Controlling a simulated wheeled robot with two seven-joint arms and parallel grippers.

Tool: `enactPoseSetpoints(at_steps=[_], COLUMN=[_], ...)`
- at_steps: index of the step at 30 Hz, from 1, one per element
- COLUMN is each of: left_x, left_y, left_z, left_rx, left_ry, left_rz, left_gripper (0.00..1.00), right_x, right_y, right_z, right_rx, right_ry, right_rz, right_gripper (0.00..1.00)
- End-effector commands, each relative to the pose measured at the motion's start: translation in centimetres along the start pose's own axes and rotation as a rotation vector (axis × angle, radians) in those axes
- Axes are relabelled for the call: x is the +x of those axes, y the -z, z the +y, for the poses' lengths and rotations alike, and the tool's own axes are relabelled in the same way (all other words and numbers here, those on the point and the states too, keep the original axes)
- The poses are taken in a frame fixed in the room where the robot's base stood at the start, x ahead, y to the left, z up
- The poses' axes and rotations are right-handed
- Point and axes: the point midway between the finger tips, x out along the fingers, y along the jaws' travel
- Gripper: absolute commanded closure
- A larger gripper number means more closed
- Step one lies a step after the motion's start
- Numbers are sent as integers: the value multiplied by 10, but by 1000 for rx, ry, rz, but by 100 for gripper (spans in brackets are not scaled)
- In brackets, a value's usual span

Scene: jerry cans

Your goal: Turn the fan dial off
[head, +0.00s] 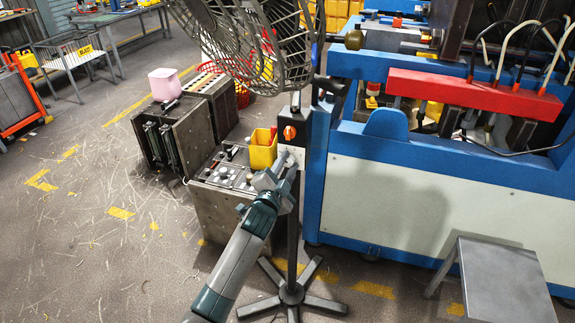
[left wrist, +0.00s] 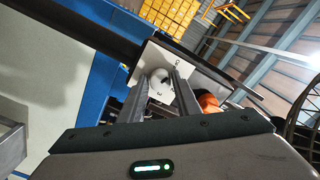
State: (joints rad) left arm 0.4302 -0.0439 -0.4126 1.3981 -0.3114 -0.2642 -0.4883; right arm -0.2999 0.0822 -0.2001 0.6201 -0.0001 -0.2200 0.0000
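The fan (head: 250,35) stands on a dark pole with a star-shaped base. Its pole carries a control box with an orange dial (head: 289,132) on a dark plate and a white panel (head: 296,155) below. In the left wrist view, a round white dial (left wrist: 160,80) sits on the white panel (left wrist: 187,70), with small marks around it. My left gripper (head: 273,181) is at the panel, below the orange dial. Its fingers (left wrist: 161,80) are apart, one on each side of the white dial; contact cannot be told. An orange part (left wrist: 207,102) shows beside one finger. My right gripper is not in view.
A blue and white machine (head: 400,200) is close on the right. A grey stool (head: 505,280) stands at the lower right. Open floor lies at the left.

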Motion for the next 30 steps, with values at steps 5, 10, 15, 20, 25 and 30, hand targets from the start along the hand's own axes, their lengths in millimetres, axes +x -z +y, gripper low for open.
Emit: enactPoseSetpoints(at_steps=[5,10,15,20,25,30], left_x=[0,0,-4,-15,-36,-63], left_y=[0,0,0,-1,-1,-1], left_z=[0,0,0,1,2,2], left_rx=[1,2,2,3,2,2], left_ry=[0,0,1,0,0,0], left_rz=[0,1,1,0,1,1], left_gripper=[57,57,57,57,57,57], right_x=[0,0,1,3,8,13], right_y=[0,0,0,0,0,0], right_z=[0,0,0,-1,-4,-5], right_rx=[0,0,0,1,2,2], right_ry=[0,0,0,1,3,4], right_rz=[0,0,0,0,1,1], right_gripper=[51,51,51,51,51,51])
